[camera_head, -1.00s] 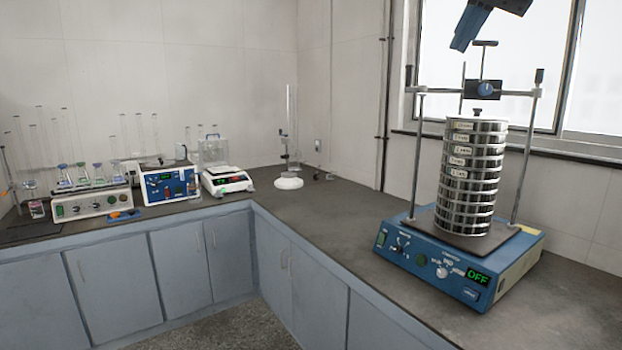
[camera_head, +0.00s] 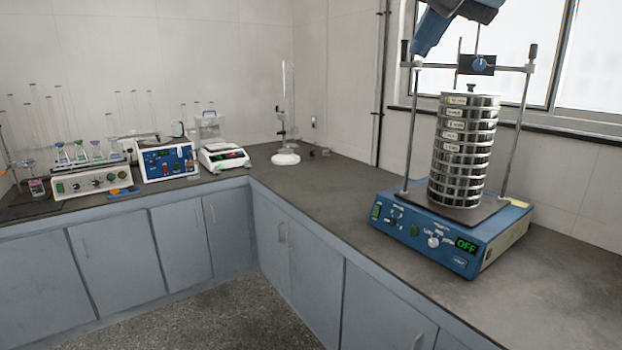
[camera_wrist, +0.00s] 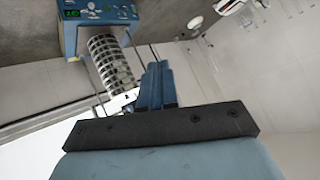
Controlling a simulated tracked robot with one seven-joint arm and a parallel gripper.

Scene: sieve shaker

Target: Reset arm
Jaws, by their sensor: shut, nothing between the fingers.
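My gripper (camera_wrist: 157,85) shows from behind in the wrist view, its blue fingers together and empty. In the head view my gripper (camera_head: 422,48) hangs at the top edge, in front of the shaker's upper left frame. The sieve shaker (camera_head: 450,247) has a blue base with a green "OFF" display. A tall stack of round metal sieves (camera_head: 464,150) stands upright on it. Above the stack is the crossbar with a clamp block (camera_head: 478,65); the clamp's top handle is hidden behind my arm. The shaker also shows upside down in the wrist view (camera_wrist: 95,12).
The grey bench (camera_head: 330,190) runs along both walls, with free surface left and right of the shaker. A white balance (camera_head: 224,158), a blue instrument (camera_head: 167,162) and a rack of glassware (camera_head: 90,180) stand at the far left. A window (camera_head: 510,60) is behind the shaker.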

